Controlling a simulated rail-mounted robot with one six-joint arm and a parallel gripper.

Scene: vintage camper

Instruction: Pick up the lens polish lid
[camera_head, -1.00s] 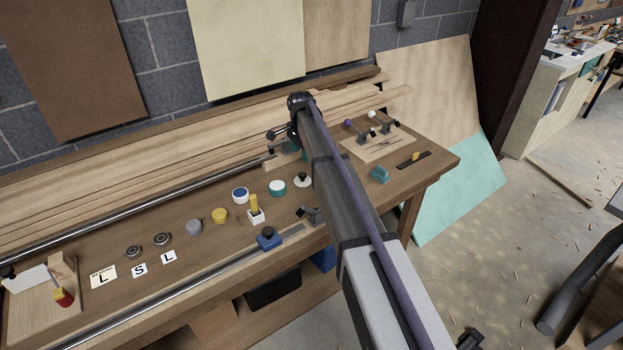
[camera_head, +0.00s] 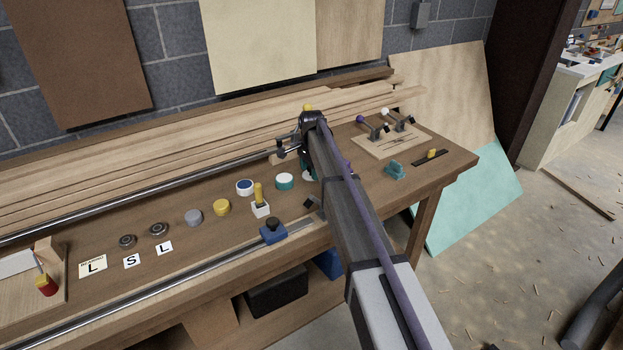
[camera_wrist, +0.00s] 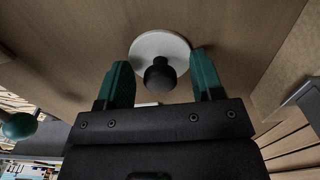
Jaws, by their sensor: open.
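A thin white round disc with a black knob, which looks like the lid, lies on the wooden bench. In the wrist view, the white disc (camera_wrist: 147,43) is just beyond my gripper (camera_wrist: 160,68). Its black knob (camera_wrist: 160,76) stands between my two green fingers, with clear gaps on both sides. My gripper is open and holds nothing. In the head view, only a sliver of the disc (camera_head: 307,176) shows beside my arm, which hides the rest and my fingertips.
To the left stand a teal-and-white jar (camera_head: 285,181), a blue-topped jar (camera_head: 245,187), a yellow jar (camera_head: 222,207) and a yellow-handled tool (camera_head: 259,200). A teal item (camera_head: 395,171) and a clamp board (camera_head: 391,140) lie right. A blue clamp (camera_head: 273,231) is near the front.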

